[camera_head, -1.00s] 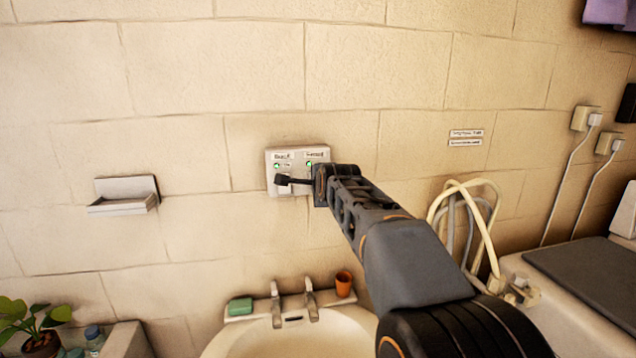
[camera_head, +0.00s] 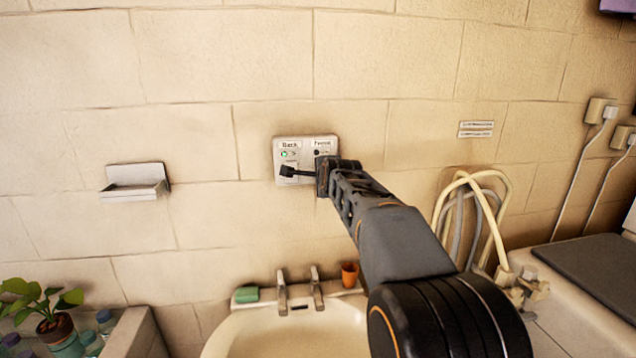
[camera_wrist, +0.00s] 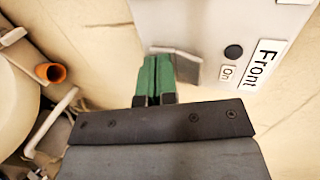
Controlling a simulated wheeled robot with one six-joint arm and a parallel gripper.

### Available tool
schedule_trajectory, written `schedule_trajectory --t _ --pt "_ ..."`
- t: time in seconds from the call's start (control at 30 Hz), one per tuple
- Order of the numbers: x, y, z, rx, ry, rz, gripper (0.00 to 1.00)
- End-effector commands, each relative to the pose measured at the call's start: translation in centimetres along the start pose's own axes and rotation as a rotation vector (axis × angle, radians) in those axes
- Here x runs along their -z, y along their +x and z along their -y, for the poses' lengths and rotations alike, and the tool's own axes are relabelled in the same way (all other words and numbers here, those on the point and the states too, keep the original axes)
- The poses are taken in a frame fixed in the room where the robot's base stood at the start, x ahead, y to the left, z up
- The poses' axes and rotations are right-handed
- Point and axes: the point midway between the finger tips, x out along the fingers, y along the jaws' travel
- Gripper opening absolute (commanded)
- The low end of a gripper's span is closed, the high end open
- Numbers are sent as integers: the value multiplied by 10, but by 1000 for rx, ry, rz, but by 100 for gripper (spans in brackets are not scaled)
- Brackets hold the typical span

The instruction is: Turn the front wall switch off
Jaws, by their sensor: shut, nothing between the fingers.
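A pale switch plate (camera_head: 280,150) is fixed on the wall, with a "Back" side on the left and a "Front" side on the right. The Back light is green and the Front light (camera_head: 317,152) is dark. In the wrist view the Front light (camera_wrist: 233,52) is a dark disc beside the "On" and "Front" labels. The grey front wall switch (camera_wrist: 188,68) is partly hidden by my gripper. My gripper (camera_wrist: 158,62) has its green fingers shut and empty, with the tips at or very near the switch; I cannot tell if they touch. In the head view my arm hides the fingertips.
Below are a washbasin (camera_head: 250,335) with taps, a green soap (camera_head: 246,294) and an orange cup (camera_head: 349,275). A soap shelf (camera_head: 135,190) is on the wall at left. Looped hoses (camera_head: 470,205) hang at right. The wall between shelf and plate is clear.

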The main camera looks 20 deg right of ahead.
Motion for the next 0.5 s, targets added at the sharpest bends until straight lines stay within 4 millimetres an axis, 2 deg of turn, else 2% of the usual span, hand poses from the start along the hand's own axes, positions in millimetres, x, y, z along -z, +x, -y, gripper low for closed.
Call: schedule_trajectory --t 0.5 --pt "1 -6 14 1 1 -1 0"
